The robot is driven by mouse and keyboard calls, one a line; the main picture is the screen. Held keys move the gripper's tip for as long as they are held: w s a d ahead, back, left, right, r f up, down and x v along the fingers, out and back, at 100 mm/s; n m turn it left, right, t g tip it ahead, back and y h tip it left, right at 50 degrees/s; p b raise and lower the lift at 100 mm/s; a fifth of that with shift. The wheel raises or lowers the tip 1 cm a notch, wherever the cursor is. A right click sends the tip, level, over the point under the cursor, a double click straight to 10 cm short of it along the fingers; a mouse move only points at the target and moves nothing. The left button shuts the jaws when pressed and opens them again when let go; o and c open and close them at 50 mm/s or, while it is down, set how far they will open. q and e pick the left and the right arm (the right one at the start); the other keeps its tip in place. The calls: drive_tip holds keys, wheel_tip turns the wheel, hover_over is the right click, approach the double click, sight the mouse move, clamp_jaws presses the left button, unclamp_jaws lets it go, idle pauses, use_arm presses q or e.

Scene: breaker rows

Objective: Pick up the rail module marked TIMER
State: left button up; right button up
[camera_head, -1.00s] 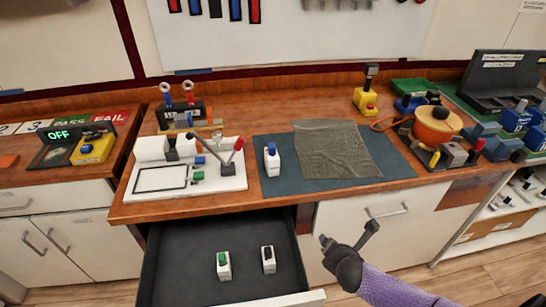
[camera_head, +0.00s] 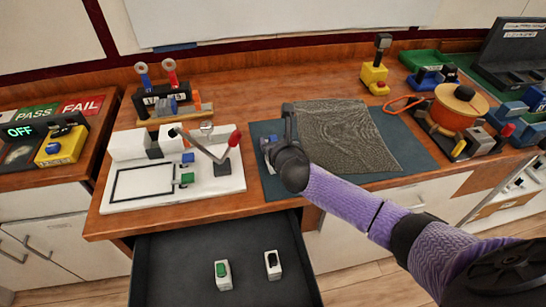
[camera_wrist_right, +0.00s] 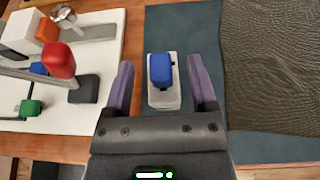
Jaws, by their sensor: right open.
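A white rail module with a blue top (camera_wrist_right: 162,82) stands on the dark mat (camera_wrist_right: 185,28). In the head view it is mostly hidden behind my right gripper (camera_head: 279,137). In the right wrist view my right gripper (camera_wrist_right: 160,72) is open, with one finger on each side of this module and a gap to both. Two more white modules are in the open drawer (camera_head: 170,270): one with a green top (camera_head: 222,274) and one with a black top (camera_head: 272,265). I cannot read a TIMER marking on any of them. My left gripper is not in view.
A white board (camera_head: 120,192) with a red-knobbed lever (camera_head: 235,138) stands left of the mat. A grey mesh cloth (camera_head: 345,135) lies on the mat to the right. An orange round device (camera_head: 455,108) and a yellow tool (camera_head: 374,76) stand farther right.

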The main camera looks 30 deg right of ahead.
drive_tip(key=shift+x, duration=1.05)
drive_tip(key=shift+s, duration=0.1)
clamp_jaws()
idle(0.4)
